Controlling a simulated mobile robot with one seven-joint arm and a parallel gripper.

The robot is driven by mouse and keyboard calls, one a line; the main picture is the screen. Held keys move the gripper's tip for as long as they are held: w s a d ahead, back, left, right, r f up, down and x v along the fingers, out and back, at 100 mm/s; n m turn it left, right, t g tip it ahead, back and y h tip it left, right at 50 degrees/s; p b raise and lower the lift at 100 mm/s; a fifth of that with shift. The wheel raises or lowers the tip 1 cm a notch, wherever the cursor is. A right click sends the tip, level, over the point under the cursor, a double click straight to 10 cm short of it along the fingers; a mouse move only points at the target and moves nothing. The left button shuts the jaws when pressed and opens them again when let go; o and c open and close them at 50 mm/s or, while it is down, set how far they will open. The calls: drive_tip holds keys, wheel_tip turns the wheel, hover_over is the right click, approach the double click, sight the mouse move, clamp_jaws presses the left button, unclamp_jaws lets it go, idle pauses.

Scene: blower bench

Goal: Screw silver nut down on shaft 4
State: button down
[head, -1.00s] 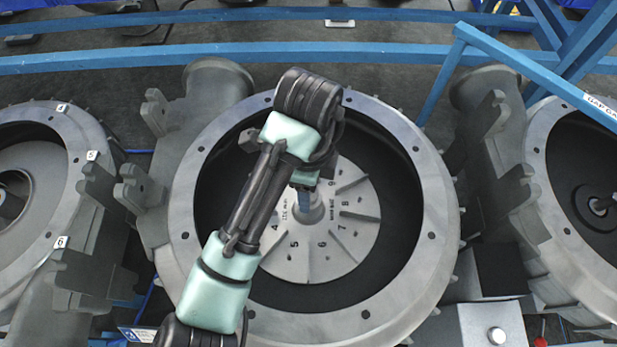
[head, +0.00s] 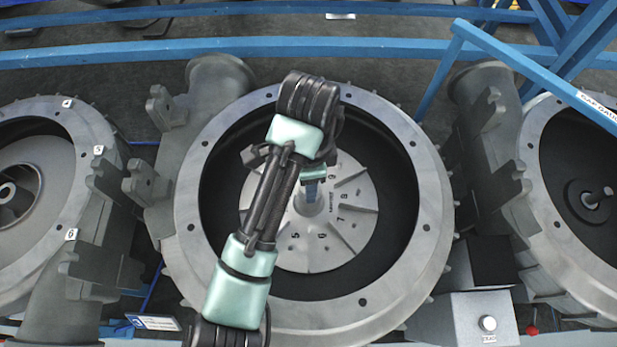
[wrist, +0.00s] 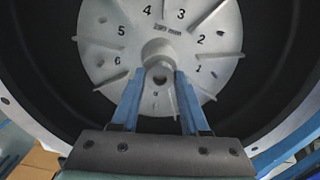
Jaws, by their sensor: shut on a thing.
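The middle blower housing holds a grey impeller (head: 345,225) with numbered vanes; it fills the wrist view too (wrist: 210,35). A raised round hub (wrist: 160,48) stands at its centre. My gripper (wrist: 162,76) has its two blue fingers pointing at the hub, one on each side of a small silver piece (wrist: 160,74) at the shaft end, which I take to be the silver nut. The fingers are shut on it. The thread and how deep the nut sits are hidden. In the head view my gripper (head: 311,190) reaches down over the hub, partly covered by my arm.
The middle housing's wide bolted rim (head: 435,210) surrounds my arm. Another housing with an impeller (head: 40,150) stands left, and one with a bare shaft (head: 600,195) stands right. A grey box with a button (head: 487,323) is at lower right. Blue rails (head: 250,47) run behind.

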drive_tip(key=shift+f+m+b, duration=0.1)
drive_tip(key=shift+m+b, duration=0.4)
drive_tip(key=shift+m, duration=0.6)
drive_tip(key=m+b, duration=0.1)
drive_tip(key=m, duration=0.3)
drive_tip(key=m+b, duration=0.2)
drive_tip(key=m, duration=0.4)
drive_tip(key=shift+m, duration=0.3)
drive_tip(key=m+b, duration=0.3)
drive_tip(key=m, duration=0.3)
drive_tip(key=m+b, duration=0.2)
drive_tip(key=m, duration=0.2)
drive_tip(key=shift+f+m+b, duration=0.1)
drive_tip(key=shift+m+b, duration=0.7)
drive_tip(key=shift+m, duration=0.4)
drive_tip(key=c, duration=0.7)
unclamp_jaws()
